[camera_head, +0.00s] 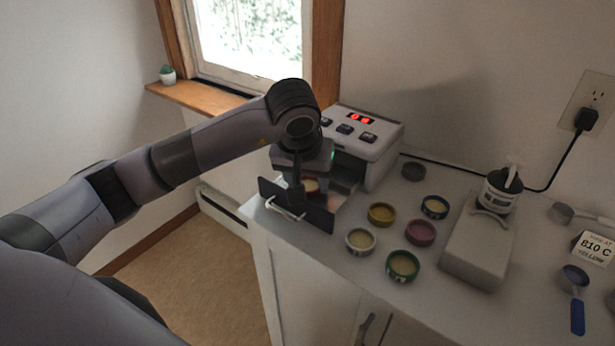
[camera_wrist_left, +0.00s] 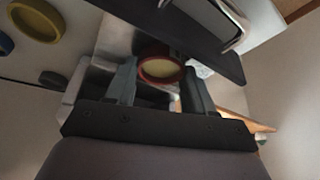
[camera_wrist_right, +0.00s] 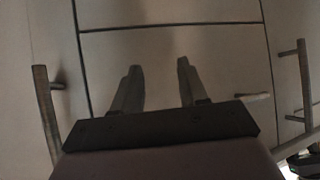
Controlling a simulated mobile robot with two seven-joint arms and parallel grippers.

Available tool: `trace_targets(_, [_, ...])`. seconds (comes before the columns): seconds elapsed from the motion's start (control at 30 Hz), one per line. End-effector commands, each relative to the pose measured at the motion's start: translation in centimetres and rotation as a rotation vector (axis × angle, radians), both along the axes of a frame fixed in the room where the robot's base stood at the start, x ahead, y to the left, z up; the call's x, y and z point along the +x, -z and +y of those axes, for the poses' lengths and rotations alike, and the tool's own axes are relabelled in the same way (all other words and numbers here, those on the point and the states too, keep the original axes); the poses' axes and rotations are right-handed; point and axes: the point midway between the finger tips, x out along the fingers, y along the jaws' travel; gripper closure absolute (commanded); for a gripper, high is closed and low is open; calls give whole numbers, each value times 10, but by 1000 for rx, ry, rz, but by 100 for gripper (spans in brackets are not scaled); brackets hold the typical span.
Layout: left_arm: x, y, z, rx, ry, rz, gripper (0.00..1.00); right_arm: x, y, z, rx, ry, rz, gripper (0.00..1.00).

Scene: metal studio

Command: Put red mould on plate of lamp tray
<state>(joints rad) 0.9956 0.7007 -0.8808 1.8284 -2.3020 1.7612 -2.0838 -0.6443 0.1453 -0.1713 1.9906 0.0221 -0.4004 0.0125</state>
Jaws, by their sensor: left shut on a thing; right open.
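The red mould (camera_wrist_left: 150,69), a round red ring with a cream filling, is between the fingers of my left gripper (camera_wrist_left: 160,80) in the left wrist view. In the head view the mould (camera_head: 311,185) shows partly behind the gripper. My left gripper is shut on it at the open lamp tray, just behind the tray's dark front panel (camera_head: 322,217). The plate is mostly hidden, and I cannot tell whether the mould touches it. My right gripper (camera_wrist_right: 159,68) is open and empty, facing the cabinet doors.
The lamp box (camera_head: 372,143) with a red display stands behind the tray. Several moulds, including yellow (camera_head: 381,214), green (camera_head: 402,266) and dark pink (camera_head: 420,232) ones, lie to the right. A pale block (camera_head: 476,250), a blue spoon (camera_head: 577,312) and a sign (camera_head: 594,247) lie farther right.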

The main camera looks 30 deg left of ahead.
Motion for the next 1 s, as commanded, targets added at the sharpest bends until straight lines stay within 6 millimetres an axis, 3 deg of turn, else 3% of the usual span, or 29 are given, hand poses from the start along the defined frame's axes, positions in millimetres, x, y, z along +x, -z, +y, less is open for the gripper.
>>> trace_targets(0.3, [1, 3, 0, 0, 0, -2, 75, 0, 4, 0, 1, 1, 1, 57])
trace_targets(0.33, [1, 3, 0, 0, 0, -2, 43, 0, 4, 0, 0, 1, 2, 57])
trace_targets(0.4, [0, 2, 0, 0, 0, -2, 21, 0, 3, 0, 0, 0, 5, 57])
trace_targets(0.77, [0, -1, 0, -1, 0, -1, 21, 1, -1, 0, 1, 1, 0, 57])
trace_targets(1.0, [-12, -36, -3, 1, 2, -8, 21, 2, -4, 0, 0, 0, -8, 57])
